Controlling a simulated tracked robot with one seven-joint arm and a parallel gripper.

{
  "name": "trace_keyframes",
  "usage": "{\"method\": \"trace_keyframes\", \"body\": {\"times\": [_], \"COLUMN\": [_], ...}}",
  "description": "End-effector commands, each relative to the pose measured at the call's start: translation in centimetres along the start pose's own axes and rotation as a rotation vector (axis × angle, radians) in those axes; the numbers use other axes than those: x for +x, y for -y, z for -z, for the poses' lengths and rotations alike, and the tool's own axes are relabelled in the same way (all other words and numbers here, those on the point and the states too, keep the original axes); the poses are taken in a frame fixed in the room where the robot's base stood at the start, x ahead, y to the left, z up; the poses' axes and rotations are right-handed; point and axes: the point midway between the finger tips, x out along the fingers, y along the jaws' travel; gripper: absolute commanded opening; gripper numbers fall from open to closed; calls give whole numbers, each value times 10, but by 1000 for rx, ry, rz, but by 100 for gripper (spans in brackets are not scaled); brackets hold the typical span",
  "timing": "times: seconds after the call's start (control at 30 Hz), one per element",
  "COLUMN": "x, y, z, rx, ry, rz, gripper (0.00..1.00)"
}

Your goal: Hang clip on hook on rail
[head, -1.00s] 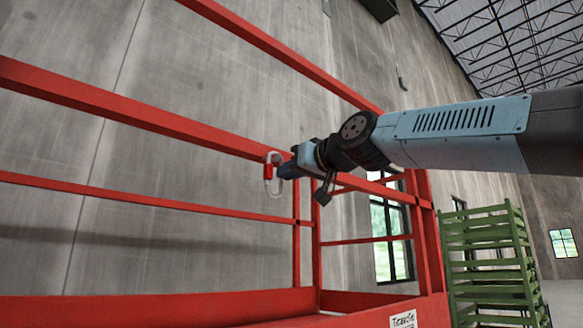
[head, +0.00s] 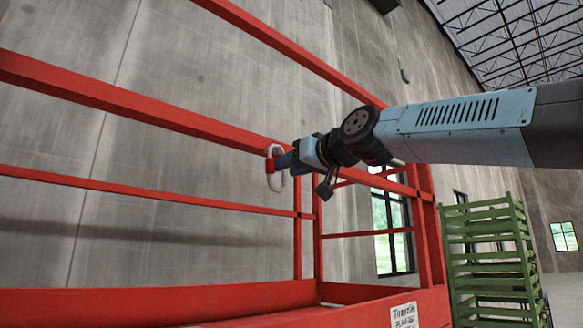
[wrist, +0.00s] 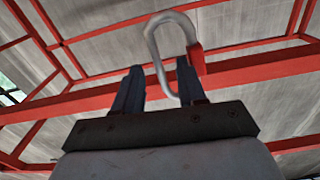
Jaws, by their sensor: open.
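The clip is an oval, light grey metal link with a red sleeve. In the head view the clip (head: 279,181) shows at the tip of my gripper (head: 283,162), in front of the red rail (head: 170,117). In the wrist view the clip (wrist: 152,45) stands upright beyond the fingertips. Its lower end reaches down between the fingers, close to the right one, with a gap to the left one. My gripper (wrist: 158,68) is open. I cannot make out the hook, nor tell whether the clip hangs on anything.
Red guard rails and posts (head: 309,240) surround the work spot. A lower red panel (head: 150,305) carries a white label (head: 404,315). A green rack (head: 488,250) stands at the right. A concrete wall (head: 150,220) lies behind.

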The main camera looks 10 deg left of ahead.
Motion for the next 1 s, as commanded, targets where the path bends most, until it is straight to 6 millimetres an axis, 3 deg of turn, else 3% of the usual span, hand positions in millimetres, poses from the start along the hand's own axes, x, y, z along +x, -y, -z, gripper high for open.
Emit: {"method": "trace_keyframes", "body": {"times": [0.27,0.73,1.0], "x": [-17,-101,-132], "y": [-1,-1,-1], "z": [1,0,-1], "rx": [2,1,0], "ry": [-2,-3,0], "rz": [0,-1,-1], "gripper": [41,41,41]}}
